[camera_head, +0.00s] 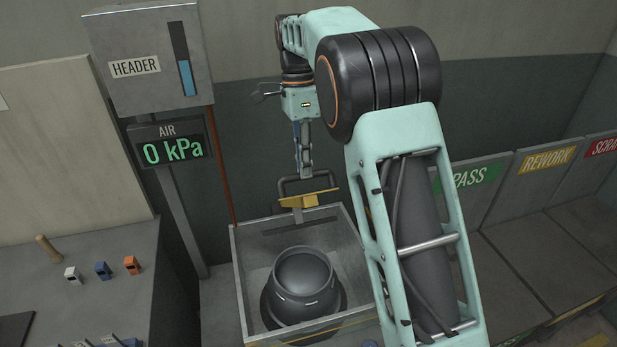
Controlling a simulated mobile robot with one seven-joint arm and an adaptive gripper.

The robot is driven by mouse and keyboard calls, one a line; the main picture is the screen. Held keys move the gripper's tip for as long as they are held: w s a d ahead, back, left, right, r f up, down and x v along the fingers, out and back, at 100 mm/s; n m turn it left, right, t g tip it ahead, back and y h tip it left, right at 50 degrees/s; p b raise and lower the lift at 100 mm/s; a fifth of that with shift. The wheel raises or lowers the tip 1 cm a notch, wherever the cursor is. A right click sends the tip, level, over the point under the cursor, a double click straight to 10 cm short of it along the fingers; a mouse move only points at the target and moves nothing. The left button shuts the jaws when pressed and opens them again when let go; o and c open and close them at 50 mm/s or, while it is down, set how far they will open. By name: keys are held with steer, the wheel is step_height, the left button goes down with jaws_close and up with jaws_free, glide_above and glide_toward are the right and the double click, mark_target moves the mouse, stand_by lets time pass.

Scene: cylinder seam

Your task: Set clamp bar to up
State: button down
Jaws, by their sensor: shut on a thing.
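The clamp bar (320,197) is a yellow bar with a dark looped handle, at the back of an open grey tank (238,270). It stands above the tank's back rim, behind the cylinder. My gripper (305,172) points down from above and is shut on the clamp bar at its dark handle. The fingertips are small in this view, so the exact contact is hard to see. A dark grey cylinder (303,275) with a rounded, open-looking top sits inside the tank. My arm hides part of the tank's right side.
A grey header box (150,60) with a blue level gauge hangs at left, above an air display (170,142) reading 0 kPa. A bench (110,265) at left holds small coloured blocks and a wooden-handled tool. PASS, REWORK and SCRAP bays (545,240) lie at right.

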steer(key=shift+w+a+r, duration=0.25)
steer(key=shift+w+r, duration=0.1)
steer(key=shift+w, duration=0.5)
steer(key=shift+w+a+r, duration=0.3)
steer(key=shift+w, duration=0.55)
steer(key=shift+w+a+r, duration=0.25)
steer(key=shift+w+r, duration=0.1)
steer(key=shift+w, duration=0.5)
steer(key=c, duration=2.3)
jaws_free()
steer(key=shift+w+f, duration=0.1)
steer(key=o, duration=0.4)
steer(key=shift+w+a+f, duration=0.15)
steer(key=shift+w, duration=0.2)
steer(key=shift+c, duration=0.2)
steer(key=shift+s, duration=0.15)
